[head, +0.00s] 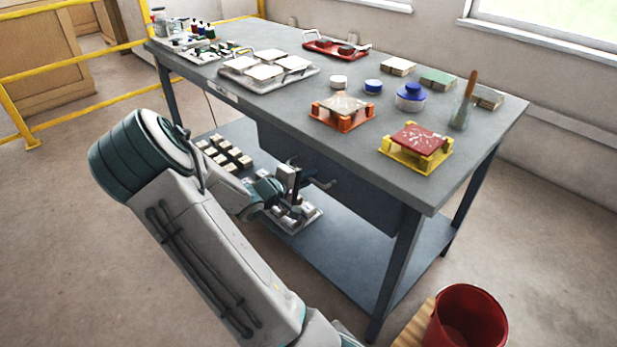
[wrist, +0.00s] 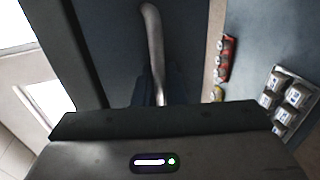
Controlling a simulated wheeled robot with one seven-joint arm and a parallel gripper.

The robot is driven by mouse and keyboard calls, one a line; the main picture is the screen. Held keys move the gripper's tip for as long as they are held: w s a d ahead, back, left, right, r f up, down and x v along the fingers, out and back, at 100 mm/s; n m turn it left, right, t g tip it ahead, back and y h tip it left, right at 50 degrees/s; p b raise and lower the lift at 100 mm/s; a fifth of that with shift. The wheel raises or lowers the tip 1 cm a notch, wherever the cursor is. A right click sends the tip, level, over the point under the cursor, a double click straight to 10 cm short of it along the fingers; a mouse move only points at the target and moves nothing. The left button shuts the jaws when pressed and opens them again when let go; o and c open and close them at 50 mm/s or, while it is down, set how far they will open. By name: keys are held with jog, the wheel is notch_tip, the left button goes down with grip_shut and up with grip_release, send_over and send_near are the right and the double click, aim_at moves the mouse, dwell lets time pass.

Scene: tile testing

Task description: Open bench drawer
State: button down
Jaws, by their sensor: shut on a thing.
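The bench drawer (head: 362,188) is a dark blue-grey box under the top of the workbench (head: 400,165). Its front faces my arm, and I see no clear gap showing it pulled out. Its handle (head: 322,183) is a metal bar, partly hidden by my gripper (head: 303,179) in the head view. In the wrist view the handle (wrist: 153,35) is a pale, bent bar running down between the dark fingers of my gripper (wrist: 158,88). The gripper is shut on the handle. The fingertips are dark and hard to separate from the drawer front.
A lower shelf (head: 345,262) holds rows of small blocks (head: 222,152) and a tray (head: 300,219) near my gripper. A red bucket (head: 468,318) stands at the front right. Yellow railings (head: 85,65) stand at the left. Open floor lies before the bench.

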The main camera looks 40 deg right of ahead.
jog(key=f+v, duration=0.2)
jog(key=v, duration=1.1)
jog(key=a+f+v, duration=0.1)
jog(key=f+v, duration=0.2)
jog(key=v, duration=1.1)
jog(key=shift+a+f, duration=0.25)
jog(key=shift+w, duration=0.1)
jog(key=c, duration=1.6)
grip_release()
jog(key=shift+o, duration=0.2)
jog(key=shift+a, duration=0.1)
jog(key=p+v, duration=0.1)
jog(key=v, duration=1.2)
jog(key=shift+a, duration=0.3)
jog(key=shift+r, duration=0.1)
jog(key=s+d+r+y+p, duration=0.3)
jog(key=s+r+y+p, duration=0.1)
jog(key=r, duration=0.4)
jog(key=s+d+r+t+y+p, duration=0.1)
jog(key=s+d+r+y+p, duration=0.3)
jog(key=s+r+y+p, duration=0.1)
jog(key=s+d+r+m+y+p, duration=0.1)
jog(key=s+d+r+y+p, duration=0.3)
jog(key=r, duration=0.6)
jog(key=s+y+p, duration=0.1)
jog(key=y, duration=0.1)
jog(key=shift+s+r+y+p, duration=0.25)
jog(key=shift+r+y+p, duration=0.05)
jog(key=shift+r+p, duration=0.05)
